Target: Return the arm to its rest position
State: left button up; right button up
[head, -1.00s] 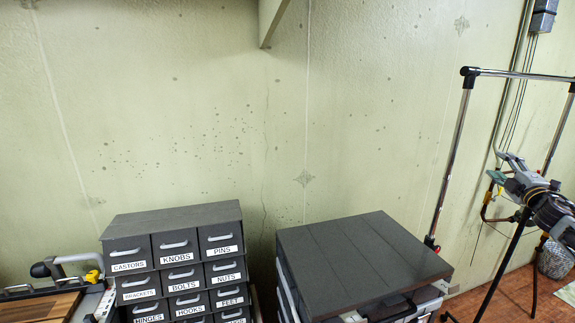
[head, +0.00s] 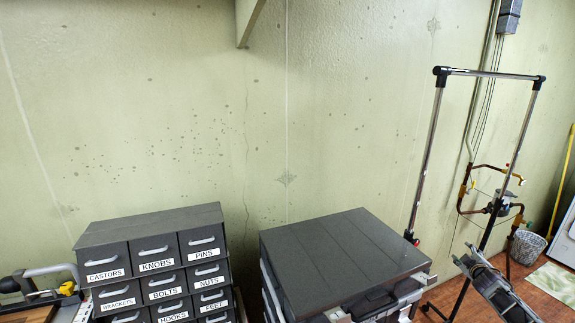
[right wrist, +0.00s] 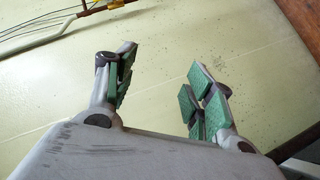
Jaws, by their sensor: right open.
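My right gripper (head: 468,258) shows at the lower right of the head view, in front of a chrome garment rack, its fingertips pointing up and to the left. In the right wrist view its two fingers with green pads (right wrist: 160,84) stand wide apart, with nothing between them. My left gripper is not in view.
A grey drawer cabinet (head: 150,236) with labelled drawers stands at lower left. A dark-topped cabinet (head: 340,252) stands at centre. The chrome rack (head: 428,150), copper pipes (head: 462,196) and a wire basket (head: 528,247) are at right.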

jog(key=s+a+f+m+g+y, duration=0.1)
jog(key=s+a+f+g, duration=0.1)
jog(key=s+a+f, duration=0.9)
jog(key=s+a+f+m+g+y, duration=0.15)
jog(key=s+f, duration=0.35)
jog(key=f, duration=1.2)
jog(key=s+a+f+m+g+y, duration=0.1)
jog(key=s+a+f+g, duration=0.2)
jog(key=s+a+f, duration=0.8)
jog(key=s+a+f+g+y, duration=0.2)
jog(key=s+a+f+g, duration=0.1)
jog(key=s+a+f, duration=1.4)
jog(key=s+a+f+g, duration=0.1)
jog(key=s+a, duration=0.3)
jog(key=s, duration=0.5)
jog(key=s+a+f+g+y, duration=0.1)
jog(key=s+a, duration=0.4)
jog(key=s, duration=0.5)
jog(key=shift+m, duration=0.25)
jog(key=shift+c, duration=0.4)
